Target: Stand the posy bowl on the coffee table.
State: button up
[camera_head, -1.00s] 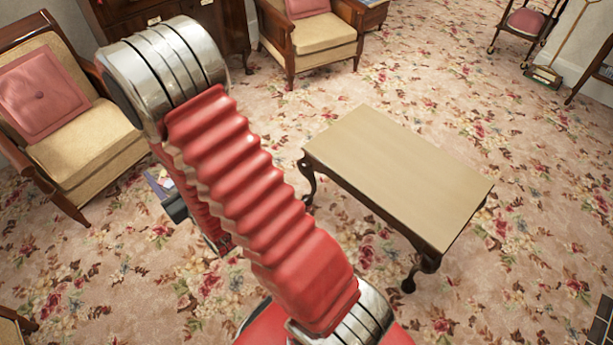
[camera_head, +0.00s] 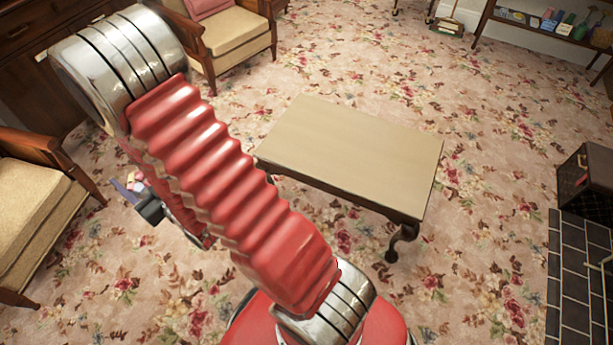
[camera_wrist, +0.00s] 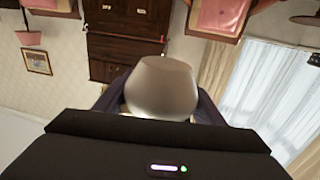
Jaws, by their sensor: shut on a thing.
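The coffee table (camera_head: 350,150) has a bare pale rectangular top and dark curved legs. It stands on the carpet right of my arm in the head view. My gripper (camera_head: 138,193) shows small and partly hidden behind my arm, left of the table and apart from it. In the wrist view my gripper (camera_wrist: 155,106) is shut on the posy bowl (camera_wrist: 160,85), a smooth pale rounded vessel between the dark fingers. The wrist picture is upside down, with furniture at the top and ceiling at the bottom. The bowl's contents cannot be told.
Armchairs stand at the left (camera_head: 30,205) and upper left (camera_head: 228,38). A dark cabinet (camera_head: 35,60) is behind them. A low shelf with small items (camera_head: 548,22) is at the upper right. A dark box (camera_head: 585,180) and tiled hearth (camera_head: 580,280) border the right. Carpet around the table is clear.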

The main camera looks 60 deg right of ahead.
jog(key=shift+d, duration=0.25)
jog(key=shift+d, duration=0.1)
jog(key=s+d+f+m+g+h, duration=0.1)
jog(key=d+f+m+h, duration=0.3)
jog(key=d, duration=0.8)
jog(key=d+f+m+g+h, duration=0.2)
jog(key=d+f+h, duration=0.25)
jog(key=d, duration=0.75)
jog(key=s+d+f+m+g+h, duration=0.1)
jog(key=d+f+m+h, duration=0.3)
jog(key=d, duration=0.7)
jog(key=s+d+f+m+g+h, duration=0.2)
jog(key=s+d+f+g, duration=0.3)
jog(key=s+d+f, duration=0.3)
jog(key=s+d+f+m+g+h, duration=0.3)
jog(key=s+d+f+g, duration=0.3)
jog(key=s+d, duration=1)
notch_tip(320, 180, down, 2)
jog(key=shift+s+f+m+h, duration=0.2)
jog(key=shift+s+m+h, duration=0.15)
jog(key=shift+m, duration=0.35)
jog(key=shift+f, duration=2.9)
